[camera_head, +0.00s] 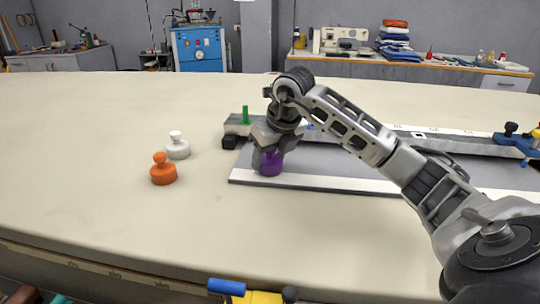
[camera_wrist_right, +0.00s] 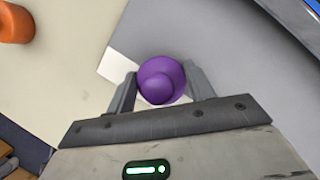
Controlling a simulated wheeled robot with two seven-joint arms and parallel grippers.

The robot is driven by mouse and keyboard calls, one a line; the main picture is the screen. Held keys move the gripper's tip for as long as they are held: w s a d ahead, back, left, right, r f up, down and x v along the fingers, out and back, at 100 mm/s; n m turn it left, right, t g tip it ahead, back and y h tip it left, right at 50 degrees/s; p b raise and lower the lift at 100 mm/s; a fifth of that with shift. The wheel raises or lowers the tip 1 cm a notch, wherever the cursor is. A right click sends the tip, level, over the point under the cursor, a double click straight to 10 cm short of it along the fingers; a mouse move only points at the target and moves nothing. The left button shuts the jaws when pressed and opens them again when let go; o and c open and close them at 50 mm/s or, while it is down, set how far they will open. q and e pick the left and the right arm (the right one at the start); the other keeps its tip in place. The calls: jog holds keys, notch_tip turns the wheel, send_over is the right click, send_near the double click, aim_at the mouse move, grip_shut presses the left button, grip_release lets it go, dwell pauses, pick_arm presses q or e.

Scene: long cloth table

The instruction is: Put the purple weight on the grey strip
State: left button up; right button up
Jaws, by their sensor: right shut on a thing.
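The purple weight (camera_head: 271,166) is at the left end of the flat board, at its front edge. My right gripper (camera_head: 267,152) reaches down over it and is shut on it. In the right wrist view the purple weight (camera_wrist_right: 160,78) sits between the two fingers, its round knob facing the camera. The grey strip (camera_head: 335,160) runs to the right behind a white front band. The grey surface (camera_wrist_right: 240,50) also shows beside the weight in the wrist view, with a white patch on its other side. I cannot tell whether the weight touches the board. My left gripper is out of view.
A white weight (camera_head: 177,147) and an orange weight (camera_head: 162,170) stand on the cloth table (camera_head: 90,150) to the left. A green-handled clamp (camera_head: 245,117) and a blue clamp (camera_head: 518,140) sit at the back rail's ends. The table's left side is clear.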

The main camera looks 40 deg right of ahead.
jog(key=shift+r, duration=0.1)
jog(key=o, duration=1.6)
jog(key=v, duration=1.2)
jog(key=shift+p, duration=0.45)
jog(key=shift+s, duration=0.1)
